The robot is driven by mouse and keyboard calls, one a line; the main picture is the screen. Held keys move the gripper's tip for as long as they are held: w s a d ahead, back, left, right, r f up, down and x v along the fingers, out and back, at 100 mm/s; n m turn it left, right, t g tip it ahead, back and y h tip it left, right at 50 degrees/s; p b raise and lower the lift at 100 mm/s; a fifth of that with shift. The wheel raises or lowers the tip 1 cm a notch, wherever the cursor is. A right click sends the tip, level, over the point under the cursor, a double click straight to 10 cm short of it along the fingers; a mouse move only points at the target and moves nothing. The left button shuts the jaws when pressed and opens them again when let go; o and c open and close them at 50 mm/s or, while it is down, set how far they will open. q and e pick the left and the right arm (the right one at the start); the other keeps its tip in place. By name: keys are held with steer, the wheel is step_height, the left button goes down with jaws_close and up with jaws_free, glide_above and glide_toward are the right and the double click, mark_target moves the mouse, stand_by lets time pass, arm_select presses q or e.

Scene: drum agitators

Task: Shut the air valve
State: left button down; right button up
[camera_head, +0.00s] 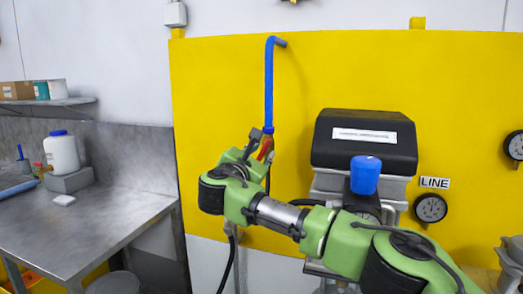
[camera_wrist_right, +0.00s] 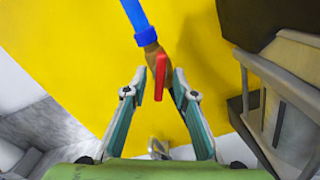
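The air valve sits at the lower end of a blue pipe (camera_head: 269,85) on the yellow panel (camera_head: 225,75). Its red handle (camera_head: 265,149) is partly hidden by my right gripper (camera_head: 258,142) in the head view. In the right wrist view, the blue pipe (camera_wrist_right: 144,30) ends at a brass-coloured valve body (camera_wrist_right: 152,52). The red handle (camera_wrist_right: 160,76) points down, roughly in line with the pipe. My right gripper (camera_wrist_right: 158,80) is open, with its fingers on either side of the handle and visible gaps between. My left gripper is not in view.
A black-topped unit (camera_head: 365,140) with a blue cap (camera_head: 365,175) stands right of the valve, near my right arm. Gauges (camera_head: 430,208) are on the panel at right. A metal bench (camera_head: 100,220) with a white bottle (camera_head: 62,153) stands at left.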

steer(key=shift+w+d, duration=0.1)
steer(key=shift+w, duration=0.05)
jaws_close()
steer(key=shift+f, duration=0.1)
steer(key=shift+f+m+b, duration=0.2)
steer(key=shift+m+b, duration=0.7)
steer(key=shift+b, duration=0.05)
steer(key=shift+m+b, duration=1)
steer(key=shift+m, duration=0.2)
steer(key=m+b, duration=0.2)
steer(key=m, duration=0.1)
steer(key=shift+m, duration=0.3)
steer(key=shift+r+m+b, duration=0.15)
steer(key=shift+m+b, duration=0.65)
steer(key=shift+m, duration=1.5)
